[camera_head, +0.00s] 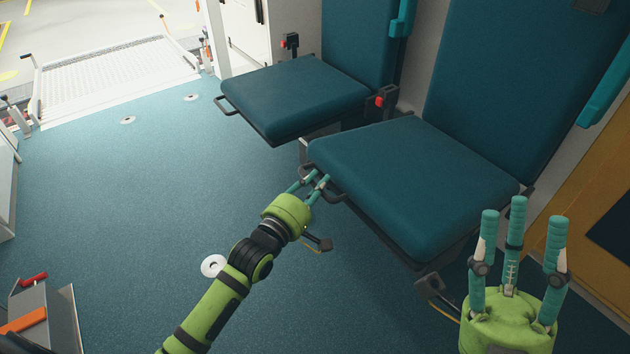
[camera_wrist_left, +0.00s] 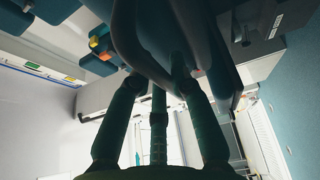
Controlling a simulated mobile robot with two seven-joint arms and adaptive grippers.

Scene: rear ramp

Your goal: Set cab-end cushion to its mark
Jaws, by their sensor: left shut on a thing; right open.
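Two teal seats stand side by side in the head view. The nearer seat cushion (camera_head: 415,185), toward the wood-coloured panel, lies flat with a dark bar along its front edge. My left gripper (camera_head: 318,180) is at the front left corner of this cushion, its fingers shut on the dark front bar (camera_head: 335,190). In the left wrist view the fingers (camera_wrist_left: 160,95) reach up to a dark curved bar (camera_wrist_left: 140,45) under the seat. The farther seat cushion (camera_head: 295,95) also lies flat. My right gripper (camera_head: 515,240) is open and empty, fingers up, in front of the nearer seat's right side.
Red buckles (camera_head: 380,100) sit beside the seats. A ramp (camera_head: 110,75) lies at the far left. A grey case (camera_head: 40,320) with red and orange handles is at lower left. A small pedal (camera_head: 318,242) is below the nearer seat. The blue floor (camera_head: 150,190) is mostly clear.

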